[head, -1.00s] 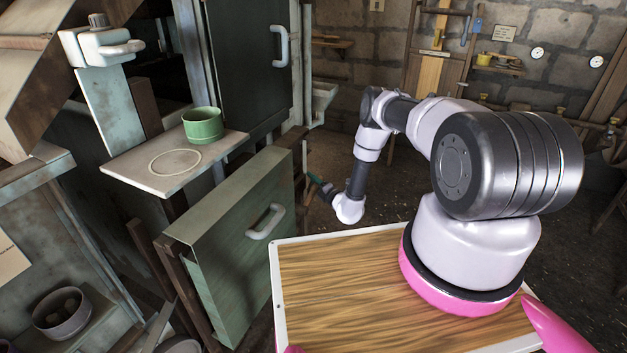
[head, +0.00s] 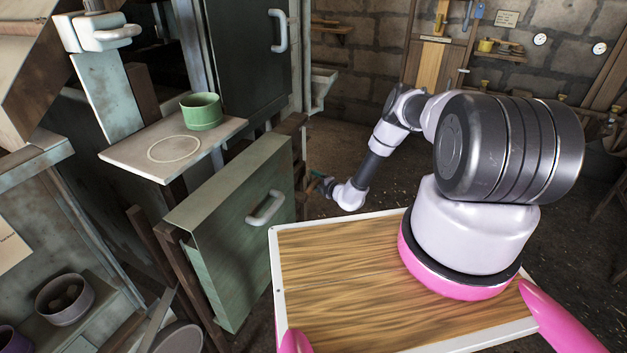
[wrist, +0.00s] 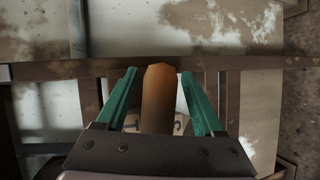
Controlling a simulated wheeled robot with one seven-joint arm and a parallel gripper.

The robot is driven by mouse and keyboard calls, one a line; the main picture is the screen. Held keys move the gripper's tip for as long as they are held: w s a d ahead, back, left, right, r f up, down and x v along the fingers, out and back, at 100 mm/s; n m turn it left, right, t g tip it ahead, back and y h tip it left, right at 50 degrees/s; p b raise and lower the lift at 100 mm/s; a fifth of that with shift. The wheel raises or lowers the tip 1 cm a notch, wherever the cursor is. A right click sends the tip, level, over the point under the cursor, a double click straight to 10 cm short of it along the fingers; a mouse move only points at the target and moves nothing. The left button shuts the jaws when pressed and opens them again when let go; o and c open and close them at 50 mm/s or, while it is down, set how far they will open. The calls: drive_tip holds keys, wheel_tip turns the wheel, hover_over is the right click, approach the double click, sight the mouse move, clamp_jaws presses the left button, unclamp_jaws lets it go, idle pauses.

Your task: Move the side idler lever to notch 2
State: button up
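In the wrist view a rounded brown-orange handle (wrist: 158,95), seemingly the side idler lever's grip, stands between the two teal fingers of my gripper (wrist: 158,78). The fingers are apart, one on each side of it, with a narrow gap visible at the right. Contact on the left is hard to tell. Small pale plates with dark marks (wrist: 180,126) show partly behind the handle; the marks are not clearly readable. In the head view my gripper (head: 322,186) is small, right of the green panel, and the lever cannot be made out there.
A green panel with a handle (head: 230,240) stands close left of my gripper. A shelf (head: 215,135) above it holds a green cup (head: 201,111) beside a pale ring (head: 174,148). In the wrist view a rusty bar (wrist: 60,69) crosses beyond the fingertips. Floor to the right looks open.

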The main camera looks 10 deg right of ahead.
drive_tip(key=v, duration=1.1)
idle(0.3)
